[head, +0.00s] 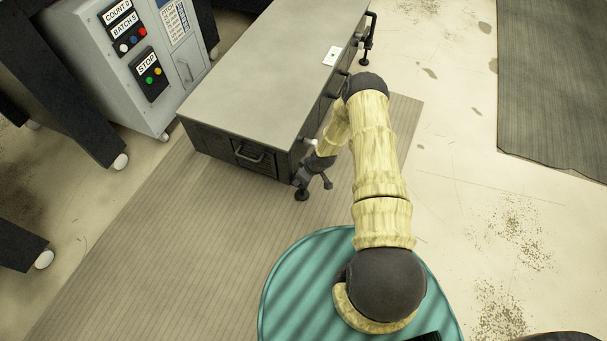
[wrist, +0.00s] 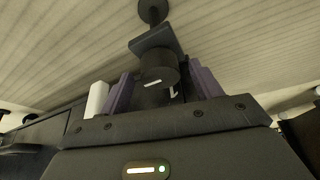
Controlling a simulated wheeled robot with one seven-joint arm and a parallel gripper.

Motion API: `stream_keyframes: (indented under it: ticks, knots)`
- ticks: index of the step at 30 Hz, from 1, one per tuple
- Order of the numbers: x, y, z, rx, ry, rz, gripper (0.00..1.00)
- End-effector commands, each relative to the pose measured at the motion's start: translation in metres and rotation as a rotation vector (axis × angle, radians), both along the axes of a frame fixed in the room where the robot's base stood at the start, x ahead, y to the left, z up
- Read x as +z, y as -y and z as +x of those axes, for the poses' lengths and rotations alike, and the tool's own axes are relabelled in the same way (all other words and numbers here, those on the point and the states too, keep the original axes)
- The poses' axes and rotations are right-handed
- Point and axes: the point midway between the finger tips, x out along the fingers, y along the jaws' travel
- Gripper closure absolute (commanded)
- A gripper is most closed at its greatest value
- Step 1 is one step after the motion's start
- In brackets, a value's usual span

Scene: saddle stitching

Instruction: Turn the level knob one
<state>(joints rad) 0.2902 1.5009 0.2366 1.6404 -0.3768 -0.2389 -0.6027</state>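The level knob (wrist: 157,70) is a dark round cylinder with a small white mark, under a dark bracket at the cabinet's near corner.
The grey cabinet (head: 255,70) has drawer handles and a white card (head: 332,56) on top. A similar foot assembly (head: 367,40) is at its far corner. A control box (head: 140,60) with buttons stands left.

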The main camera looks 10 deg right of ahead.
Motion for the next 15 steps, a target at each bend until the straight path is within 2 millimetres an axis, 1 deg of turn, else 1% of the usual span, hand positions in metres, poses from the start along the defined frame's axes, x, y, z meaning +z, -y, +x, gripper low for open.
stream_keyframes:
  ticks: [8,11,15]
  knots:
    - [0.002,0.0,0.0,0.001,0.0,0.0,0.36]
    - [0.008,0.002,-0.002,0.001,0.0,0.0,0.36]
    - [0.026,0.006,-0.007,0.0,0.0,0.0,0.36]
